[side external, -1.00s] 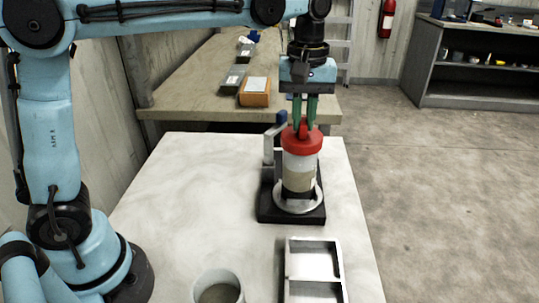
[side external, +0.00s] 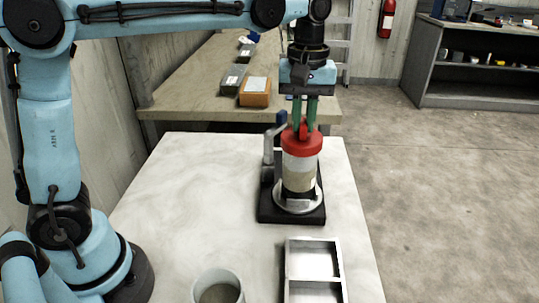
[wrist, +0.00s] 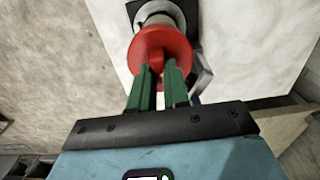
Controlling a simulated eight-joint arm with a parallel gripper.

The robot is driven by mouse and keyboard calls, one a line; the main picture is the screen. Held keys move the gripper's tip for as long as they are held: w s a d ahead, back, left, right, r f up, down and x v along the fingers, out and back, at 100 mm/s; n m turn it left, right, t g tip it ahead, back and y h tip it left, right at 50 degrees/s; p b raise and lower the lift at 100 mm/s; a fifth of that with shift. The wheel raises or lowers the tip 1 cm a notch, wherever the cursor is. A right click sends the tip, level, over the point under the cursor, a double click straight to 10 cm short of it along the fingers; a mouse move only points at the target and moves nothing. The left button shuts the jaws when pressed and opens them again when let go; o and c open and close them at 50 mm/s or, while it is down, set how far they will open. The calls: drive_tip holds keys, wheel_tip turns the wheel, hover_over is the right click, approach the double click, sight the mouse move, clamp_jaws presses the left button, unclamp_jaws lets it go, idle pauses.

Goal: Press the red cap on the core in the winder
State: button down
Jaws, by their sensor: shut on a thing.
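The red cap (side external: 301,144) sits at the top of the core (side external: 299,170), a clear liner with tan and dark layers. The core stands upright in the winder (side external: 291,214), a black base with a metal ring and a crank. In the side view the cap looks level and touches the core's top; I cannot tell how far down it is seated. My gripper (side external: 304,130) points down from above, its green fingers shut on the cap's raised red grip. In the wrist view the cap (wrist: 160,46) hides most of the core, and my fingers (wrist: 158,75) reach its grip.
The winder's crank handle (side external: 276,137) rises just left of the cap. A metal divided tray (side external: 314,244) and a white cup (side external: 219,285) with grey-brown contents are at the table's front. The white table (side external: 190,190) is clear left of the winder.

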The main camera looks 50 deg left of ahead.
drive_tip(key=shift+f, duration=1.05)
drive_tip(key=c, duration=0.5)
unclamp_jaws()
drive_tip(key=shift+c, duration=0.2)
drive_tip(key=shift+r, duration=3.55)
drive_tip(key=shift+s, duration=0.1)
